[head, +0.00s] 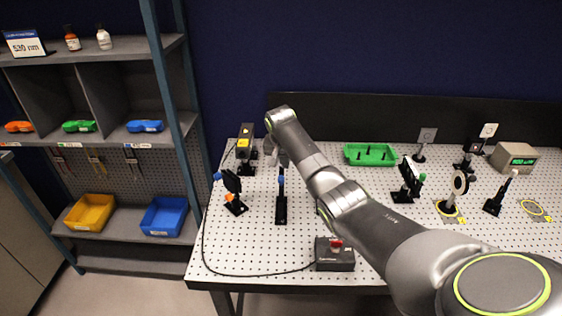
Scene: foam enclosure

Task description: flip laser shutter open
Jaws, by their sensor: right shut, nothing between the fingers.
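A slim black post on a flat black base (281,211) stands on the perforated optical table, with a blue tip at its top; it may be the laser shutter. Its flap position is too small to tell. The black laser box (245,138) with a yellow label sits behind it to the left. My right arm reaches across from the lower right. My right gripper (283,163) points down just above the blue tip, shut and empty. The fingers are small and partly merge with the dark background; contact with the tip cannot be told. My left gripper is not in view.
A black mirror mount (233,188) with blue and orange knobs stands left of the post. A control box (335,254) with a red button sits at the table's front edge, a cable running from it. A green tray (370,154) and several optic mounts stand to the right.

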